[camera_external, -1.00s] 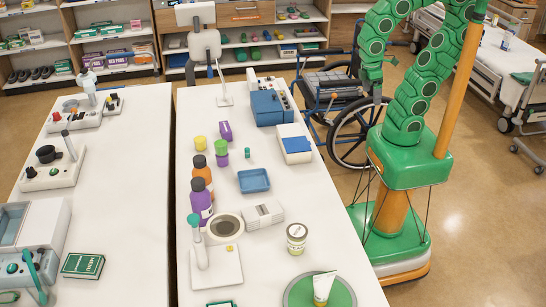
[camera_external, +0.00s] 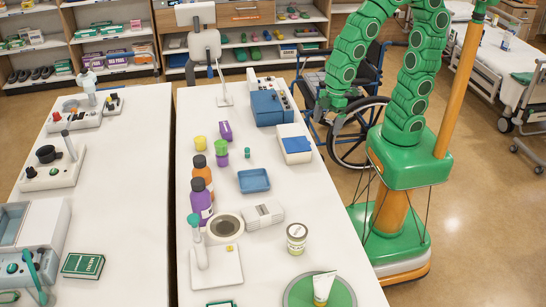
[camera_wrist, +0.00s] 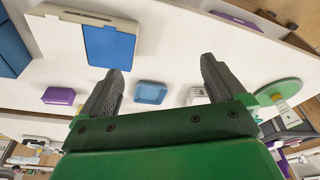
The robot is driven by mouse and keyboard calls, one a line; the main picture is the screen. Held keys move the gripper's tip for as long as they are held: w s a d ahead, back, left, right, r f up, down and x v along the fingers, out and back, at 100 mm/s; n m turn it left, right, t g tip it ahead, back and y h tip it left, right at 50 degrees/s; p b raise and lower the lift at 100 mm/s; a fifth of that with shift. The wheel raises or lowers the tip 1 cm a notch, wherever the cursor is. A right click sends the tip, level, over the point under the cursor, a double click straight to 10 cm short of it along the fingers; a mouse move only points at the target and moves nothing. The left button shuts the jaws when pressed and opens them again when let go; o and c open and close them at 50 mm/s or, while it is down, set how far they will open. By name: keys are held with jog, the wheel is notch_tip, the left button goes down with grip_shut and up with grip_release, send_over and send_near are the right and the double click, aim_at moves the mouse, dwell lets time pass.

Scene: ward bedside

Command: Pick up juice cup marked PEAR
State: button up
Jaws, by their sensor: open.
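No PEAR marking is readable in either view. The small cup-like things in the external view are a yellow one (camera_external: 200,143), a green-topped one (camera_external: 221,147) with purple below it, and a tilted or lying purple one (camera_external: 225,131). My gripper (camera_external: 329,112) is beyond the right table edge, away from all of these. In the wrist view my gripper (camera_wrist: 161,70) is open, with nothing between the fingers. A purple thing (camera_wrist: 58,96) shows left of the fingers there.
On the table (camera_external: 285,196) are orange (camera_external: 202,168) and purple (camera_external: 200,199) bottles, a blue tray (camera_external: 254,181), a white device with a blue panel (camera_external: 295,144) and a green round mat (camera_external: 343,294). A wheelchair (camera_external: 362,125) stands close behind my gripper. The table's right strip is mostly clear.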

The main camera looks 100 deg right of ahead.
jog(key=w+a+f+n+t+y, duration=0.1)
jog(key=w+a+f+n+y, duration=0.15)
jog(key=w+a, duration=0.35)
jog(key=n+t+y, duration=0.4)
jog(key=y, duration=0.4)
send_near(298, 229)
jog(key=r+x, duration=0.1)
jog(key=x, duration=0.5)
jog(key=shift+w+a+f+m, duration=0.15)
jog(key=shift+w+a+f, duration=0.15)
jog(key=shift+a+f, duration=0.25)
jog(key=shift+w+a+f+m, duration=0.1)
jog(key=shift+w+a+f, duration=0.15)
jog(key=shift+a+f, duration=0.35)
jog(key=shift+x, duration=1.05)
jog(key=shift+w+r, duration=0.1)
jog(key=shift+w, duration=0.05)
jog(key=c, duration=1.3)
jog(key=shift+o, duration=0.2)
